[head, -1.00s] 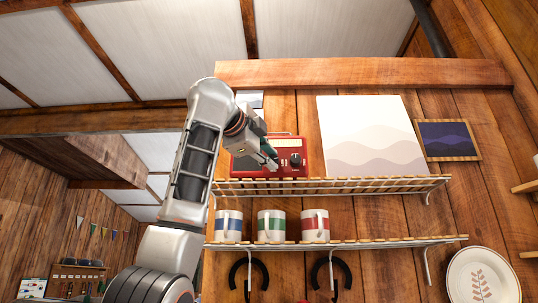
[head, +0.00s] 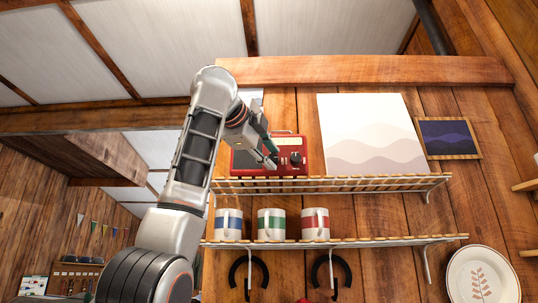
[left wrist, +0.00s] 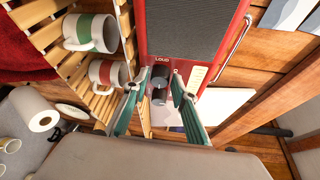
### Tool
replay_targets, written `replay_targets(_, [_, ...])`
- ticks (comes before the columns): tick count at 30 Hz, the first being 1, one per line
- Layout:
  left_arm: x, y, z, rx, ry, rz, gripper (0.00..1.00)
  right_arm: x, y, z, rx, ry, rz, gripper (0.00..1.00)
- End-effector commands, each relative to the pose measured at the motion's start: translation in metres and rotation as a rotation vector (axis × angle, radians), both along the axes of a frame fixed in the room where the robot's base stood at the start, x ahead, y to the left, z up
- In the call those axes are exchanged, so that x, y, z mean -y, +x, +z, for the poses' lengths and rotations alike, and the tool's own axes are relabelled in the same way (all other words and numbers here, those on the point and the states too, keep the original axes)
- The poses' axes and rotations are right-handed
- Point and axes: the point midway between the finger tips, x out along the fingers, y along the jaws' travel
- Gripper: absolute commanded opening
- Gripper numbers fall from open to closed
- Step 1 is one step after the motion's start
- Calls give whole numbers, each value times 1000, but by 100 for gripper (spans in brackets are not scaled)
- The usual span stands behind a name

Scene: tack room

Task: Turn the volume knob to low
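A red radio (head: 243,161) stands on the upper slatted shelf in the head view. Its dark round volume knob (head: 296,159) is on the right part of its front. In the left wrist view the grey knob (left wrist: 160,88) shows beside the word LOUD on the red radio (left wrist: 143,40). My left gripper (head: 271,155) is in front of the radio, just left of the knob in the head view. In the left wrist view its green fingers (left wrist: 155,86) are apart, with the knob appearing between them. Contact cannot be made out. My right gripper is not in view.
Mugs with blue (head: 228,226), green (head: 271,226) and red (head: 315,224) bands stand on the lower shelf (head: 400,241). A pale picture (head: 370,130) stands right of the radio. Horseshoes hang below. The upper shelf's slatted edge (head: 380,184) runs under the radio.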

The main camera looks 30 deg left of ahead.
Motion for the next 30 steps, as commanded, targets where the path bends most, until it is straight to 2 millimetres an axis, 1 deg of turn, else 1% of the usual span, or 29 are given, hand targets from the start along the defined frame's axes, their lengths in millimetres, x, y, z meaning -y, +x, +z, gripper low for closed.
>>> replay_targets(10, [0,0,0,1,-1,0,37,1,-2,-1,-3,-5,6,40])
replay_targets(14, [1,-6,1,2,-1,-1,37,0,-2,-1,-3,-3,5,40])
replay_targets(17, [4,-18,3,4,0,-2,37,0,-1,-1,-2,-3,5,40])
replay_targets(24, [12,-64,8,5,1,-3,37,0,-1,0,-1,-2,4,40])
replay_targets(30, [18,-98,12,3,0,-3,37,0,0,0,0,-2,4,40])
